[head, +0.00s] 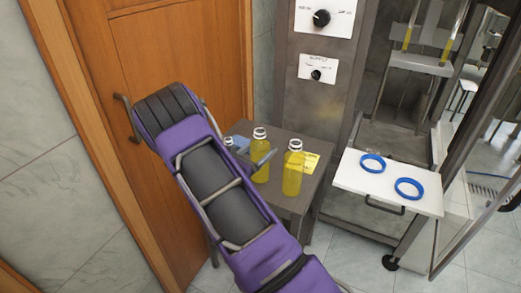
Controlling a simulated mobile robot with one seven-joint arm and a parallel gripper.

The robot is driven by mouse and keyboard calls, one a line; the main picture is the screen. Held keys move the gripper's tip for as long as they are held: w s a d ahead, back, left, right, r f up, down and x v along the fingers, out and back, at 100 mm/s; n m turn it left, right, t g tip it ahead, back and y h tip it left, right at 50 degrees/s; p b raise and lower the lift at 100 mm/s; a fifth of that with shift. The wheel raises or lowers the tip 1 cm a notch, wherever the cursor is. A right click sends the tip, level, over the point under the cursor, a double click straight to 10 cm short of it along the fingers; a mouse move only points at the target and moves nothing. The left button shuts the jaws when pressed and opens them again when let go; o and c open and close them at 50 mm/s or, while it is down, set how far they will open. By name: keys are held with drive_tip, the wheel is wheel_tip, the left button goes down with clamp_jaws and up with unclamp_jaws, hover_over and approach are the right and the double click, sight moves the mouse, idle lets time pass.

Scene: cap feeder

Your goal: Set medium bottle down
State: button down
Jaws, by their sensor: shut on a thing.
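A bottle of yellow liquid with a white neck, which I take as the medium bottle (261,173), is upright over the small grey table in the head view. A dark finger of my gripper (264,158) crosses its upper body, and my gripper is shut on it. Most of my gripper is hidden behind my purple arm. I cannot tell whether the bottle's base touches the table, as my arm covers part of that area. Another yellow bottle (293,170) stands upright just to the right, apart from it.
The grey table (310,188) has a yellow label (311,161) and a small clear bottle (229,142) partly hidden at left. A wooden door (185,45) is close on the left. A white shelf (350,175) with two blue rings (409,188) juts out at right.

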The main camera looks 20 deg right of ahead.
drive_tip(key=shift+f, duration=0.1)
unclamp_jaws()
drive_tip(key=v, duration=1.2)
